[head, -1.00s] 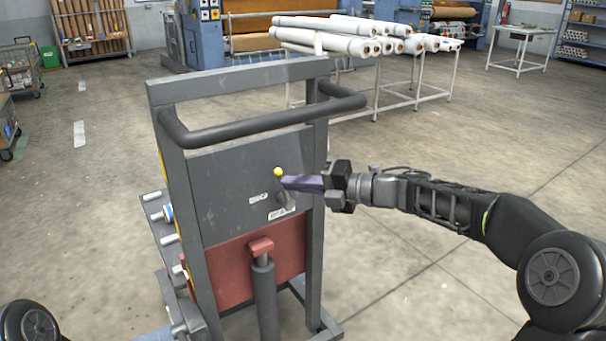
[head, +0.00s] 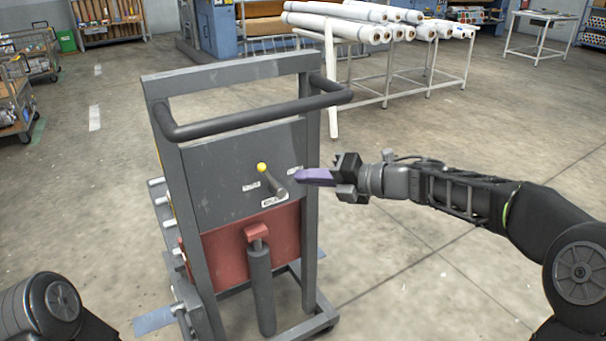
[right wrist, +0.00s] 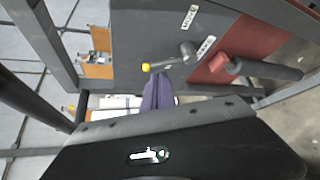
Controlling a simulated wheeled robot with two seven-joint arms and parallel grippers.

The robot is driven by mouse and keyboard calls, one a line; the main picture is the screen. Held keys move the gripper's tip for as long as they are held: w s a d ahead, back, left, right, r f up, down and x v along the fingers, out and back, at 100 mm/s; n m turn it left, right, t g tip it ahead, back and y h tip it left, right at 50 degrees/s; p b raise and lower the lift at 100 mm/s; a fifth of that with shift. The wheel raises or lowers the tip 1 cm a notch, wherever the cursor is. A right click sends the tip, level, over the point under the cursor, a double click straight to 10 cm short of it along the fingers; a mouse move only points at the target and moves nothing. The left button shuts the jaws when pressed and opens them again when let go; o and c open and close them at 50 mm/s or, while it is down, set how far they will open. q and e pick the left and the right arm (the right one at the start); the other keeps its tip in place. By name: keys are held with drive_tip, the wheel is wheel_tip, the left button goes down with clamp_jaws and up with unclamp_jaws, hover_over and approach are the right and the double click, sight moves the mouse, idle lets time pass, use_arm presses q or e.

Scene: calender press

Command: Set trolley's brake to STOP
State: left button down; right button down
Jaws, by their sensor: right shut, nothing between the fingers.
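The grey trolley (head: 160,90) stands upright in front of me. On its dark panel (head: 215,170), the brake lever (head: 273,180) leans up and to the left, with a yellow knob (head: 262,167) at its end. My right gripper (head: 300,176) is shut and empty. Its purple fingers point left, just right of the lever, apparently apart from it. In the right wrist view the fingers (right wrist: 158,94) are near the yellow knob (right wrist: 146,67). My left gripper is out of view.
A thick dark handlebar (head: 255,115) crosses the trolley above the panel. A red pedal block (head: 257,231) tops a dark cylinder below the lever. White rolls (head: 345,25) lie on a rack behind. The floor (head: 420,270) right of the trolley is clear.

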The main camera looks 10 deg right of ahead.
drive_tip(key=v, duration=0.7)
drive_tip(key=shift+p, duration=0.45)
drive_tip(key=shift+r, duration=0.1)
